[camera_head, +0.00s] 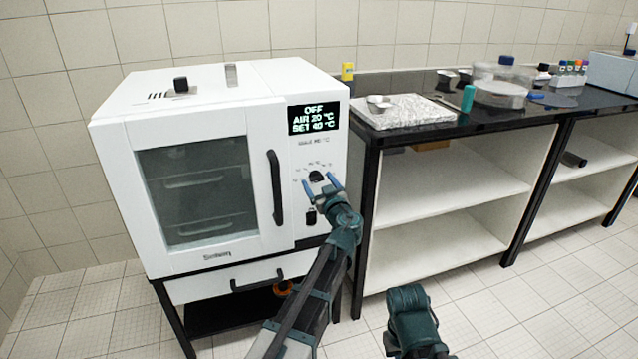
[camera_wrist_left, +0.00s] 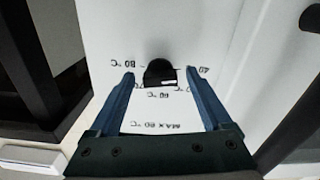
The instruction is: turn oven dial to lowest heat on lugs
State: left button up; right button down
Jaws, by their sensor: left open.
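The white oven (camera_head: 190,130) stands at the left with its glass door shut. Its black dial (camera_head: 316,176) is on the right front panel below the display (camera_head: 313,118), which reads OFF, AIR 20 °C, SET 40 °C. My left gripper (camera_head: 320,181) is open in front of the dial, with one blue finger on each side. In the left wrist view the dial (camera_wrist_left: 160,72) sits between the spread fingertips, with visible gaps on both sides. Printed temperature marks ring it, upside down in this view. My right gripper is not in view; only part of my right arm shows.
A black switch (camera_head: 311,217) is below the dial. The black door handle (camera_head: 275,188) stands out left of it. A black-topped bench (camera_head: 440,128) with a stone slab (camera_head: 412,111), pans and jars is at the right. Tiled floor is clear in front.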

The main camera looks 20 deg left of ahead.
pick_arm(q)
jog(key=shift+c, duration=0.3)
grip_shut()
